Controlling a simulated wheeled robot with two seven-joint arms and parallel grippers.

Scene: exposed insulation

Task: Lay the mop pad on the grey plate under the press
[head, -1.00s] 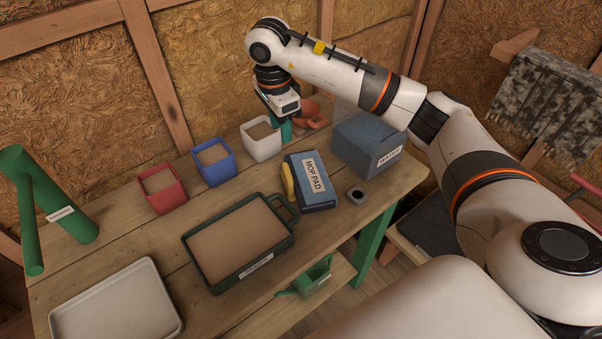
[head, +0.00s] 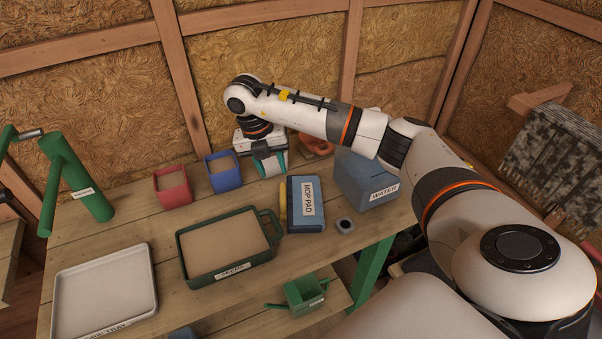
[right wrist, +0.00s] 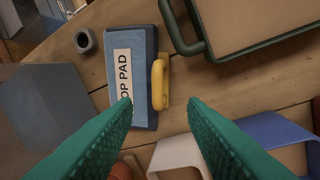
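The mop pad (head: 307,203) is a blue block with a white label and a yellow handle on its left side, lying on the wooden table. It also shows in the right wrist view (right wrist: 144,95), with its yellow handle (right wrist: 158,82) ahead of the gap between the fingertips. My right gripper (head: 270,165) is behind and left of the pad. Its two green fingers (right wrist: 160,102) are spread and hold nothing. A green post frame with a label (head: 78,180) stands at the table's left; I cannot tell whether it is the press. I make out no grey plate. My left gripper is not in view.
The green seeds tray (head: 268,250) lies left of the pad, and a pale tray (head: 150,275) lies at front left. Red (head: 173,186) and blue (head: 223,172) pots stand behind. A blue water box (head: 368,180) and a small dark square piece (head: 345,227) are at right.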

